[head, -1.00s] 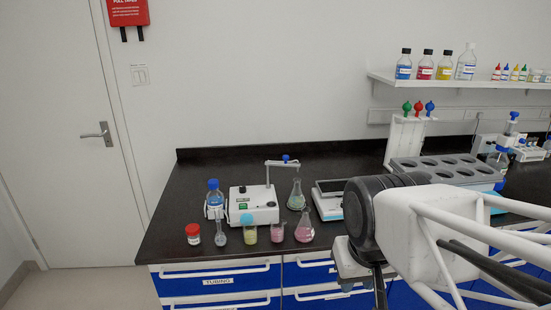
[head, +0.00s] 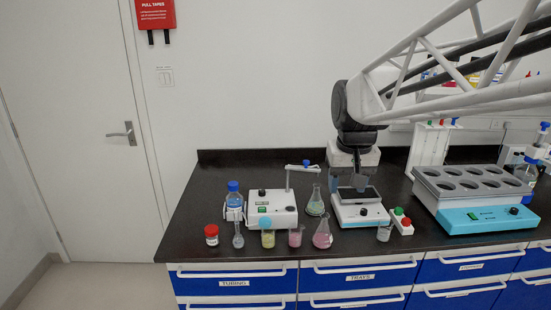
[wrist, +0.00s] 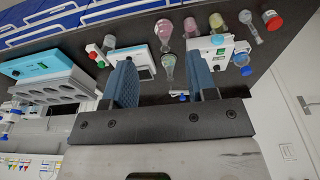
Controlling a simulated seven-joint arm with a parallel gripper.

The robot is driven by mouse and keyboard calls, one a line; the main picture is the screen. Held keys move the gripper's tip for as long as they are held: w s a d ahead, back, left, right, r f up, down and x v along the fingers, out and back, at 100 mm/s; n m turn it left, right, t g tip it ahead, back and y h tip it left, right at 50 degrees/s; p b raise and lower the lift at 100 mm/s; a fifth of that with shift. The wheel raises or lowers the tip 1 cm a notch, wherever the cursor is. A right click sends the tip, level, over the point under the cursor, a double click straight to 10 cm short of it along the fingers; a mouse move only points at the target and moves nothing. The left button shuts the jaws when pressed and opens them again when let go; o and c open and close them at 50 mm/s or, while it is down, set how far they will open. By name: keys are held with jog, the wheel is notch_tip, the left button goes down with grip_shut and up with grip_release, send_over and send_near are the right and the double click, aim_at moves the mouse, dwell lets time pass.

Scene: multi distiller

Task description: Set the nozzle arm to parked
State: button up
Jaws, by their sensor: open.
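The nozzle arm (head: 295,167) is a thin white horizontal bar with a blue knob on a post behind a white boxy device (head: 271,207). It reaches right, over a conical flask with greenish contents (head: 316,202). In the wrist view the blue knob (wrist: 182,97) shows between my fingers, and the bar is mostly hard to make out. My gripper (head: 348,184) points down, open and empty, right of the nozzle arm and above or behind the scale. The wrist view shows both blue fingers (wrist: 161,72) spread apart, touching nothing.
A scale (head: 359,212) stands right of the flask. Small flasks and beakers (head: 295,237) line the front edge. A blue-capped bottle (head: 234,200) stands left of the device. A grey multi-well block (head: 465,185) stands at right. The counter behind the device is clear.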

jog(key=w+g, duration=0.1)
jog(key=w, duration=2.1)
send_near(306, 161)
jog(key=shift+d+f+g, duration=0.1)
jog(key=shift+f+g, duration=0.1)
jog(key=shift+g, duration=0.2)
jog(key=shift+w+f, duration=0.25)
jog(key=shift+w, duration=0.25)
jog(key=shift+f, duration=0.15)
jog(key=shift+f, duration=3.75)
jog(key=shift+c, duration=0.3)
grip_shut()
